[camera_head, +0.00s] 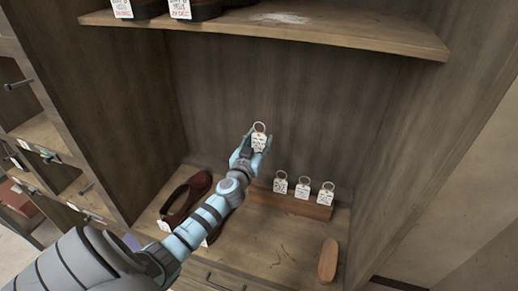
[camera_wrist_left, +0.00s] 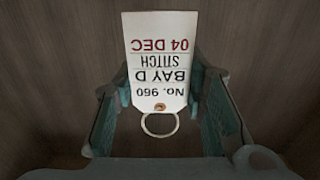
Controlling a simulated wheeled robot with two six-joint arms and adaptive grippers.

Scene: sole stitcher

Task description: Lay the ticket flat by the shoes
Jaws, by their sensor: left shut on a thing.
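My left gripper (camera_head: 253,148) is shut on a white ticket (camera_head: 259,142) with a metal ring, held up in front of the cabinet's back wall. In the left wrist view the ticket (camera_wrist_left: 160,62) hangs between the fingers of the gripper (camera_wrist_left: 160,100), its print upside down: No. 960, BAY D, STITCH, 04 DEC. A pair of dark red shoes (camera_head: 186,197) stands on the lower shelf to the left, partly hidden by my left arm. My right gripper is not in view.
Three ringed tickets (camera_head: 303,188) stand on a wooden block (camera_head: 290,203) on the lower shelf (camera_head: 270,245). A brown brush-like piece (camera_head: 328,260) lies at the front right. The upper shelf (camera_head: 350,35) juts out above. The shelf's middle is clear.

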